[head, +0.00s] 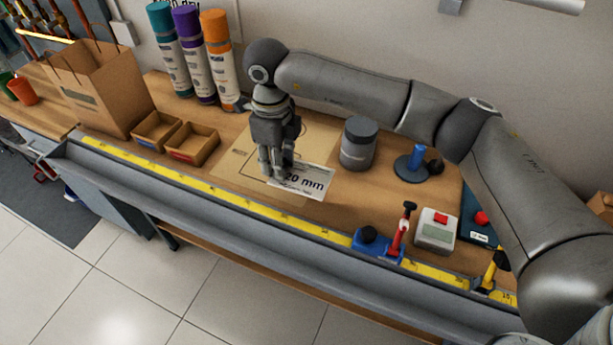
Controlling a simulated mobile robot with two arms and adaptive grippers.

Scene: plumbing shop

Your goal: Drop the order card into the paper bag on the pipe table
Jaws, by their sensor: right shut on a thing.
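The order card (306,181) is a white rectangle with dark print reading "20 mm". My right gripper (273,170) points down and is shut on the card's left end, and its fingers hide that end. The card is over the tan board on the table; I cannot tell whether it touches the board. The brown paper bag (102,97) stands upright with its top open at the left of the pipe table (222,130), well to the left of my right gripper. My left gripper is not in view.
Two small open boxes (190,146) stand between bag and board (236,160). Several spray cans (218,60) stand behind them. A grey jar (358,146) is right of the card. A yellow measuring strip (200,186) runs along the front edge. A red cup (23,91) stands far left.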

